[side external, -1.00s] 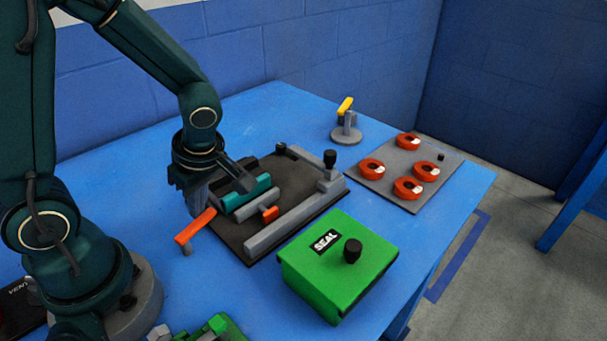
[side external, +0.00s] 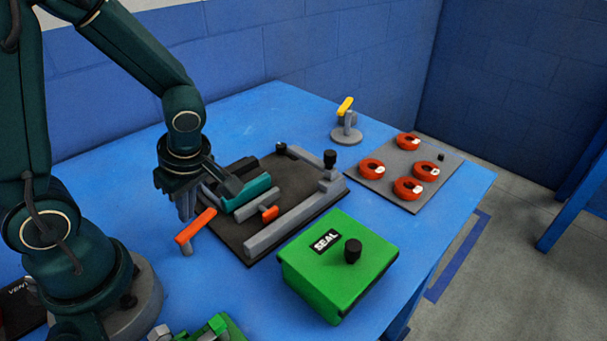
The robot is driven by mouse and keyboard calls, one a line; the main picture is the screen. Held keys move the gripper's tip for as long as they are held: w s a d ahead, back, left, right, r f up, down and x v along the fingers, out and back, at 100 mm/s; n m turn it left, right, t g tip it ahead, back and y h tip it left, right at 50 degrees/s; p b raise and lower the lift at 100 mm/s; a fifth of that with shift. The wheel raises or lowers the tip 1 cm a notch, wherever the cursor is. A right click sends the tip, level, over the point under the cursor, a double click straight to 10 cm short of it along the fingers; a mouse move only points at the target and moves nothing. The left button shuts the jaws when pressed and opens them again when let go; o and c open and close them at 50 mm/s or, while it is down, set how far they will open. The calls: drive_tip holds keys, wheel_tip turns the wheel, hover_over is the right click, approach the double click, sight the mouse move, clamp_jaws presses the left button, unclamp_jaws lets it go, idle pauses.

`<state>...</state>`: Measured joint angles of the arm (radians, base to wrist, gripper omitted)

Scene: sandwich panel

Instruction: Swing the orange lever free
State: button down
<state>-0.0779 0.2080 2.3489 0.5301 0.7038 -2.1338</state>
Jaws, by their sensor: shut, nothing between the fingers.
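The orange lever (side external: 196,226) is a flat bar on a grey post at the left front edge of a dark fixture plate (side external: 298,178). It points up and to the right, close to the end of a teal block (side external: 247,195). My gripper (side external: 187,212) is shut and empty, pointing down just behind and left of the lever. I cannot tell whether the fingertips touch the lever. A smaller orange piece (side external: 270,212) sits on the plate beside a grey bar.
A green box marked SEAL (side external: 338,265) with a black knob stands in front of the plate. A yellow-handled post (side external: 346,125) stands behind. A grey panel with several red rings (side external: 385,189) lies to the right. Green parts (side external: 212,330) lie at the front edge.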

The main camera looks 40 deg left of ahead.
drive_tip(key=a, duration=0.3)
drive_tip(key=shift+s, duration=0.4)
drive_tip(key=v, duration=1)
drive_tip(key=shift+w, duration=0.1)
